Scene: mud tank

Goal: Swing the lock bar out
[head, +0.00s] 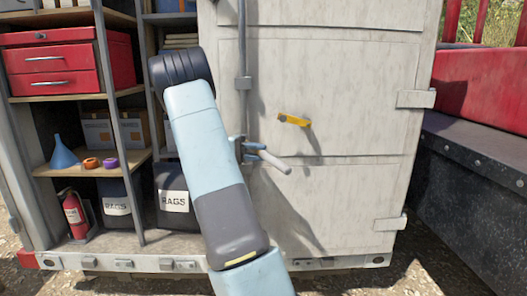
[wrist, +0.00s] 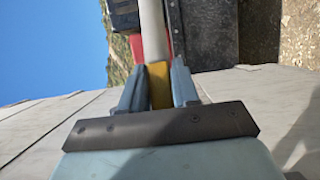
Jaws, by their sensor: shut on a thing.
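The lock bar (head: 273,160) is a pale grey handle low on the vertical rod of the white container door. It slants right and down, and its free end appears to stand off from the door. My gripper (wrist: 157,88) is shut on the lock bar, near its rod end. In the wrist view the bar (wrist: 153,35) runs out beyond the two blue-grey fingers, and a yellow piece shows between them. In the head view my arm hides most of the gripper. A yellow catch (head: 293,120) sits on the door, above and right of the bar.
The white door (head: 345,75) has hinges (head: 415,98) at its right edge. A shelf unit at left holds a red toolbox (head: 55,68), a blue funnel (head: 62,153), rag bags (head: 176,200) and a fire extinguisher (head: 74,214). A dark bin (head: 480,165) stands at right.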

